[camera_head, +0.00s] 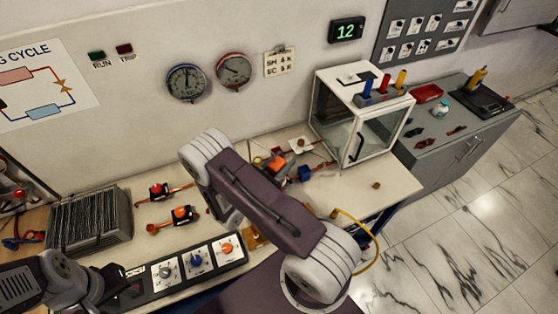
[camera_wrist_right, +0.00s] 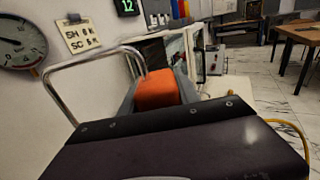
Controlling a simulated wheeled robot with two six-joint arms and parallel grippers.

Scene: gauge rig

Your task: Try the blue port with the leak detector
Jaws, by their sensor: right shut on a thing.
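An orange block (camera_head: 277,163), which looks like the leak detector, is beyond my right arm at the back of the bench. In the right wrist view the orange block (camera_wrist_right: 157,89) sits between grey sides. My right gripper (camera_head: 264,163) is mostly hidden behind my arm and appears shut on that block. A blue fitting (camera_head: 305,173), which looks like the blue port, is just right of the orange block, by a copper pipe. I cannot tell whether they touch. My left gripper (camera_head: 118,284) is low at the left beside the control panel; its fingertips are unclear.
Red (camera_head: 158,190) and orange (camera_head: 183,214) fittings on copper pipes lie left of my arm. A knob panel (camera_head: 170,273) is in front. A glass-fronted cabinet (camera_head: 362,115) stands at the right. A yellow hose (camera_head: 372,240) hangs at the bench's right edge. Gauges are on the wall.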

